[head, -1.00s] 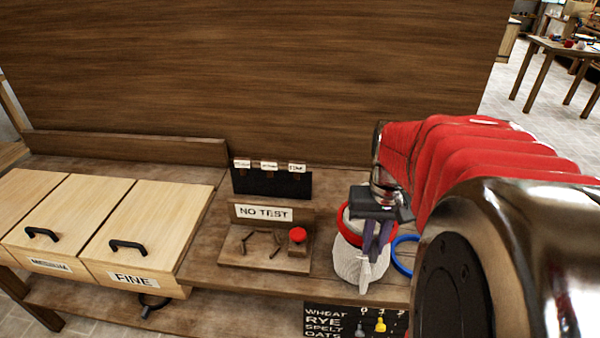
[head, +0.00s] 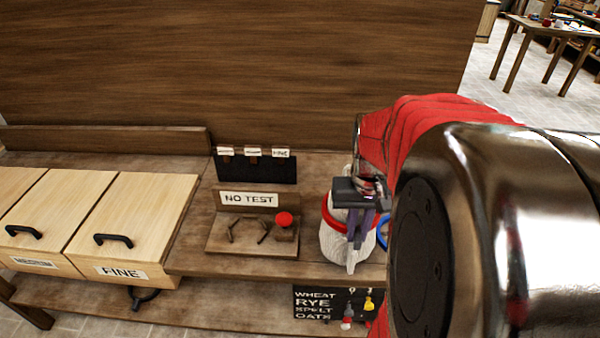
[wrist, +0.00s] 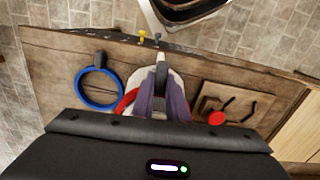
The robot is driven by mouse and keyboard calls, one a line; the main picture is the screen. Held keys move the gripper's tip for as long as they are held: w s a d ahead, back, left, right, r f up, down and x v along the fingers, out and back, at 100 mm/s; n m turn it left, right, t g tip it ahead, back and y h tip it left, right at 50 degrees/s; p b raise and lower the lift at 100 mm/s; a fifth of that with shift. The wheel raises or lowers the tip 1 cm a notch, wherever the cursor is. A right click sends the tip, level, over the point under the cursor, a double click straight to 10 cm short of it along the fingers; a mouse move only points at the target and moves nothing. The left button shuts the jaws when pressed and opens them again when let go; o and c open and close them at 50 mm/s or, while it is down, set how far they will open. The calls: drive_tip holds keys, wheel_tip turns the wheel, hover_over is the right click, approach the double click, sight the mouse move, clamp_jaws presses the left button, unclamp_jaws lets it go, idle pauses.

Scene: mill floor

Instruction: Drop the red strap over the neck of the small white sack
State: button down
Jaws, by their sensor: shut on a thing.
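The small white sack (head: 333,245) stands at the right of the bench, and also shows in the wrist view (wrist: 142,78). The red strap (head: 330,213) is a loop around the upper part of the sack in the head view. White cloth shows above and below it, but its far side is hidden. In the wrist view the strap (wrist: 127,102) shows left of my fingers. My gripper (head: 359,238) is shut on the strap at the sack's near right side, fingers pointing down. The exact grip point is hidden by the fingers.
A blue ring (wrist: 80,101) lies on the bench beside the sack. A NO TEST board with a red knob (head: 285,219) is close on the sack's other side. A dark card holder (head: 256,168) stands behind it. Wooden bins (head: 140,218) fill the left. A grain board (head: 318,305) hangs below.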

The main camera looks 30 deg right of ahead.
drive_tip(key=shift+f, duration=0.55)
idle(0.4)
drive_tip(key=c, duration=1.7)
unclamp_jaws()
drive_tip(key=shift+o, duration=0.2)
drive_tip(key=shift+r, duration=0.1)
wheel_tip(320, 180, up, 14)
drive_tip(key=shift+f, duration=0.25)
